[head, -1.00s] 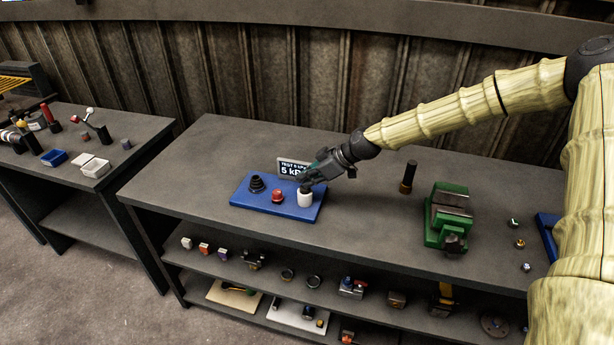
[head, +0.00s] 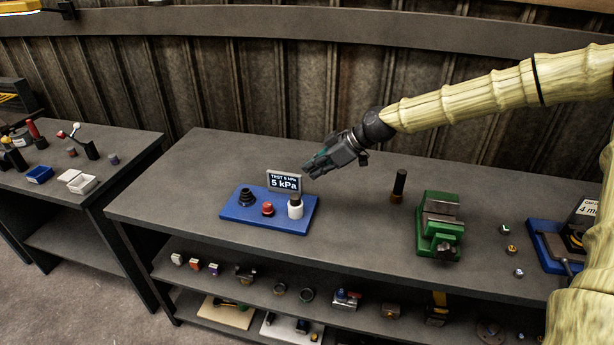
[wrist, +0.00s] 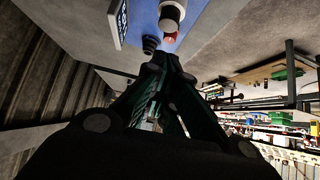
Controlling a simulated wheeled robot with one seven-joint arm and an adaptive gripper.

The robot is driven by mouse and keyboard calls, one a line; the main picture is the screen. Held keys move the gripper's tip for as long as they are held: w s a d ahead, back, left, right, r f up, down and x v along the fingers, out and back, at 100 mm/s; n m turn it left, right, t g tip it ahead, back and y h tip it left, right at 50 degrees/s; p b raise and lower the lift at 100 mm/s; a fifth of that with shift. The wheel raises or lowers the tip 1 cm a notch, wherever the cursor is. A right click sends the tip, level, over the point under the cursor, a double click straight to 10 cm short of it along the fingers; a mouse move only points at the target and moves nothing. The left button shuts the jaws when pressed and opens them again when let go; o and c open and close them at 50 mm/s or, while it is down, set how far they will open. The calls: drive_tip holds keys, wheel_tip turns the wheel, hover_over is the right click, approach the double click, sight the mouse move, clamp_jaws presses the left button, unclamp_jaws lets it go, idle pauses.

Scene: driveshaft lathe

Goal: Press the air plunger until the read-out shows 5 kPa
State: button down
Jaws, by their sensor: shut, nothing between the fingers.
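The blue board (head: 270,223) lies on the bench and carries a black stepped knob (head: 246,198), a red button (head: 268,209) and a white cylinder with a dark top (head: 295,208), likely the air plunger. The read-out (head: 284,182) behind them shows "TEST 5 kPa" and "5 kPa". My gripper (head: 312,172) is shut and empty, above and behind the white cylinder and apart from it. In the wrist view the shut fingers (wrist: 160,62) point toward the board, with the white cylinder (wrist: 172,13) and red button (wrist: 169,38) near the top.
To the right stand a dark upright cylinder (head: 398,186) and a green vise (head: 440,225). Several small parts sit on the shelf below. The bench (head: 350,230) is clear between board and vise. Another bench (head: 120,150) stands at left.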

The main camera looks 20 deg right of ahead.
drive_tip(key=shift+b+v, duration=0.3)
drive_tip(key=shift+v, duration=1.15)
